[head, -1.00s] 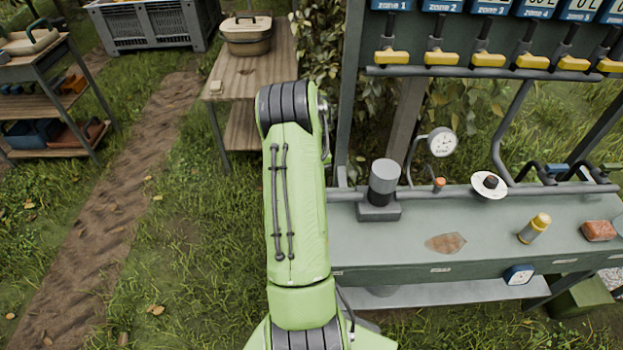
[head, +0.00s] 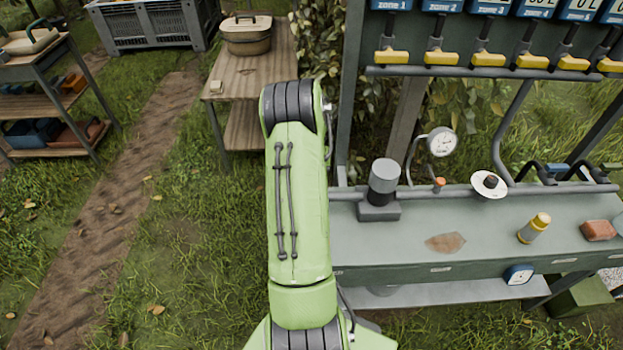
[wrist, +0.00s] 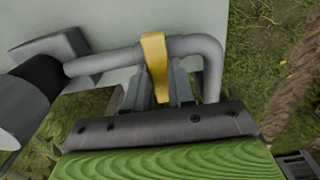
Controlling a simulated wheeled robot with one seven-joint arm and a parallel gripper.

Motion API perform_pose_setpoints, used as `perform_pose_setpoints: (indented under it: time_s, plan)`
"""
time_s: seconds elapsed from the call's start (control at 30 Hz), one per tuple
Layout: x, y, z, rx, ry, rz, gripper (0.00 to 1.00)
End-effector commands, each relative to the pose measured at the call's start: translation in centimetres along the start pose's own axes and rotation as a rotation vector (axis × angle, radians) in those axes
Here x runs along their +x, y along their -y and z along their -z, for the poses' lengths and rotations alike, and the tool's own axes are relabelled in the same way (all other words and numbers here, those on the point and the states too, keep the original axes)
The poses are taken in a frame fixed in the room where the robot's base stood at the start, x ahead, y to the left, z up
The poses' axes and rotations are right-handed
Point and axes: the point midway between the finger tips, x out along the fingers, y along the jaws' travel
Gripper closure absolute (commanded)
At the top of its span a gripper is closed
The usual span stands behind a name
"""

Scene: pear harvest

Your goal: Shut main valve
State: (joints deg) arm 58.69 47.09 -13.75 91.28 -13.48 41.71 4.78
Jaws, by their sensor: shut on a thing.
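In the wrist view a yellow lever handle (wrist: 155,55) stands across a grey pipe (wrist: 205,58), which bends down on the right. I take this handle to be the main valve's. My gripper (wrist: 158,84) is closed with its grey fingers on both sides of the handle's lower part. The handle runs roughly along the picture's vertical, crossing the pipe. In the head view my green arm hides the gripper and this valve.
The green-grey bench (head: 400,240) carries a grey cylinder on a block (head: 383,180), a yellow-capped bottle (head: 534,228) and a sponge-like block (head: 598,230). A gauge (head: 442,142) and yellow zone valve handles (head: 441,58) are behind. A wooden table (head: 250,75) stands beyond my arm. Grass is open at left.

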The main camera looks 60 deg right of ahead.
Motion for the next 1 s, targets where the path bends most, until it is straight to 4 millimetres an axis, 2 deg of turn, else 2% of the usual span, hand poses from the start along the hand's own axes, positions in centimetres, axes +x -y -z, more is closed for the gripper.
perform_pose_setpoints:
  time_s: [0.03,0.07,0.2,0.47,0.57,0.67,1.0]
  plan:
    - [-0.1,0.0,0.1,0.003,-0.004,-0.001,1.0]
    - [-0.1,0.0,0.1,0.003,-0.004,-0.001,0.72]
    - [-0.1,0.0,0.1,0.002,-0.003,0.0,0.51]
    - [-0.1,0.0,0.0,0.001,-0.002,0.0,0.51]
    - [-1.1,0.0,0.1,0.0,-0.004,0.0,0.51]
    - [-3.4,0.0,0.1,0.0,-0.008,0.0,0.51]
    - [-12.9,0.0,0.1,0.001,-0.007,0.001,0.51]
